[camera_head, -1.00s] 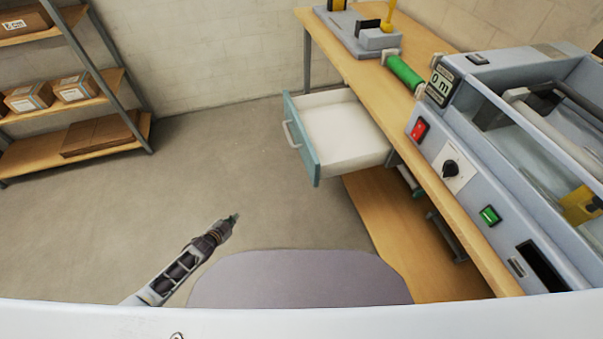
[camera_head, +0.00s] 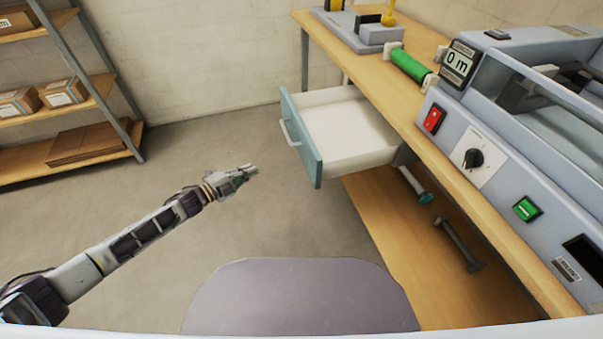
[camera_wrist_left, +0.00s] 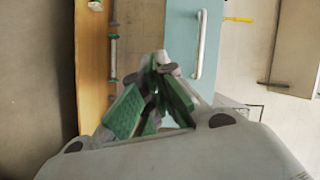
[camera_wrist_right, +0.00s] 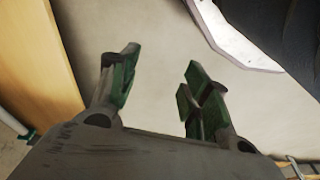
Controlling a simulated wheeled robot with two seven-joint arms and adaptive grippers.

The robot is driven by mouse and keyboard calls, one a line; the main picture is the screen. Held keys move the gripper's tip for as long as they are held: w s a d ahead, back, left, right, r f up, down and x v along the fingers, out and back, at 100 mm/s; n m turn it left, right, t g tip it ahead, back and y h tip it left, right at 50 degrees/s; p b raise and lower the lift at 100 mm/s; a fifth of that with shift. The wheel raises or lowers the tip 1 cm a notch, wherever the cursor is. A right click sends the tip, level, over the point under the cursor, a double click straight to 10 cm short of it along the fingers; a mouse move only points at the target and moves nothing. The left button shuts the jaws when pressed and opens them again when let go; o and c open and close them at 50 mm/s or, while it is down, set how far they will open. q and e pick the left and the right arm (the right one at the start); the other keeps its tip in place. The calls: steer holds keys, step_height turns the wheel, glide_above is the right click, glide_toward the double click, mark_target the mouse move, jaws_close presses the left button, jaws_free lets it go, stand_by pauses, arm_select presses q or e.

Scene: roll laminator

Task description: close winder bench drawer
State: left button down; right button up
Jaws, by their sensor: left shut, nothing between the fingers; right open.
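The winder bench drawer (camera_head: 345,135) stands pulled out from under the bench top, white and empty inside, with a teal front (camera_head: 303,145) and a pale bar handle (camera_head: 288,132). My left gripper (camera_head: 252,171) is shut and empty, to the left of the drawer front and apart from it. In the left wrist view the shut fingers (camera_wrist_left: 160,65) show in front of the teal front (camera_wrist_left: 185,30), with the handle (camera_wrist_left: 201,45) to their right. My right gripper (camera_wrist_right: 158,75) is open and empty over bare floor in the right wrist view; the head view does not show it.
The wooden bench (camera_head: 425,130) carries a grey laminator (camera_head: 500,150) and a green roller (camera_head: 408,65). A lower shelf (camera_head: 385,215) holds rollers. A shelf rack (camera_head: 70,85) with boxes stands at the left. Floor left of the drawer is clear.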

arm_select(q)
steer(key=s+d+r+m+g+h+b, duration=0.4)
steer(key=s+r+m+g+b, duration=0.1)
steer(key=s+m+g+b, duration=0.1)
steer(key=shift+s+d+m, duration=0.35)
steer(key=shift+s+m, duration=0.45)
steer(key=shift+m, duration=0.5)
arm_select(e)
step_height(320, 180, up, 7)
steer(key=w+a, duration=0.1)
steer(key=shift+w, duration=0.3)
arm_select(q)
steer(key=shift+d, duration=0.1)
arm_select(e)
steer(key=shift+a+r, duration=0.1)
arm_select(q)
steer(key=b, duration=0.2)
glide_toward(310, 166)
steer(key=x, duration=0.5)
steer(key=shift+d+f, duration=0.1)
steer(key=shift+x, duration=0.75)
steer(key=shift+d, duration=0.15)
arm_select(e)
steer(key=r, duration=0.2)
steer(key=r+t, duration=0.1)
steer(key=shift+w+a+r+y, duration=0.1)
steer(key=shift+a+r+y, duration=0.15)
steer(key=shift+y, duration=0.05)
